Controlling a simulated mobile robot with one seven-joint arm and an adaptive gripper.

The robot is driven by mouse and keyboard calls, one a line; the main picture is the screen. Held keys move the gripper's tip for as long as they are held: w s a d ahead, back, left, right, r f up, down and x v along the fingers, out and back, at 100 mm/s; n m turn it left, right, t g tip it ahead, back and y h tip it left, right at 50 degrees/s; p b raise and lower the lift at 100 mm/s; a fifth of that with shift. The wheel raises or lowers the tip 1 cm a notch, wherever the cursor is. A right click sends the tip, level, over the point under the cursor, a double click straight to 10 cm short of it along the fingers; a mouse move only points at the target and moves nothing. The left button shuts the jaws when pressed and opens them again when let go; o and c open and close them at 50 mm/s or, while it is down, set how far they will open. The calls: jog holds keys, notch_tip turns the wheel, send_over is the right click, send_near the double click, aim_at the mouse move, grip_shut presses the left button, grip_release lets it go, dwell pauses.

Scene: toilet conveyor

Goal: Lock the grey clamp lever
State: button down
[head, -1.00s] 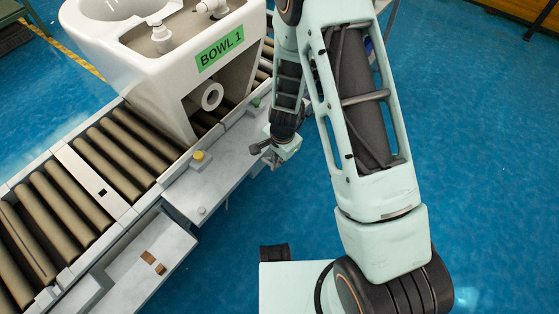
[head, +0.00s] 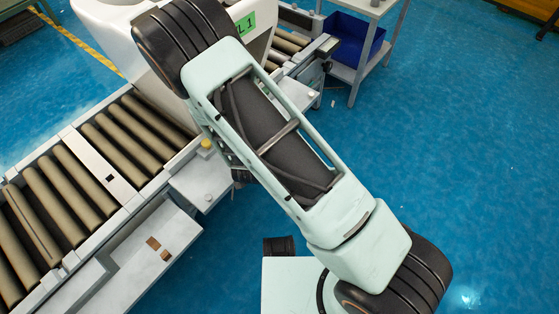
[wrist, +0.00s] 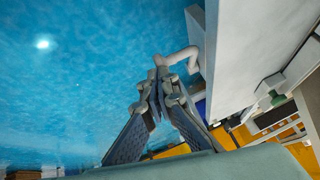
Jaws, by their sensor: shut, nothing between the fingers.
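In the wrist view the grey clamp lever (wrist: 180,56) is a bent handle. It sticks out from the edge of a pale panel (wrist: 240,50), and its free end points left. My gripper (wrist: 160,73) is shut and empty, with its fingertips right at the lever's free end. I cannot tell whether they touch it. In the head view my arm hides the gripper and the lever.
The roller conveyor (head: 66,183) carries a white toilet bowl (head: 112,32) with a green label (head: 245,23). A yellow button (head: 207,144) sits on the conveyor's side. A blue bin (head: 352,42) stands on a trolley behind. Blue floor at right is clear.

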jog(key=shift+s+a+f+b, duration=0.15)
jog(key=shift+s+f+b, duration=0.1)
jog(key=shift+f, duration=0.3)
jog(key=shift+s+a+f+b, duration=0.15)
jog(key=shift+a+f+b, duration=0.1)
jog(key=shift+f, duration=0.25)
jog(key=shift+s+a+f+b, duration=0.1)
jog(key=shift+s+f+b, duration=0.15)
jog(key=shift+f, duration=0.3)
jog(key=shift+r, duration=0.1)
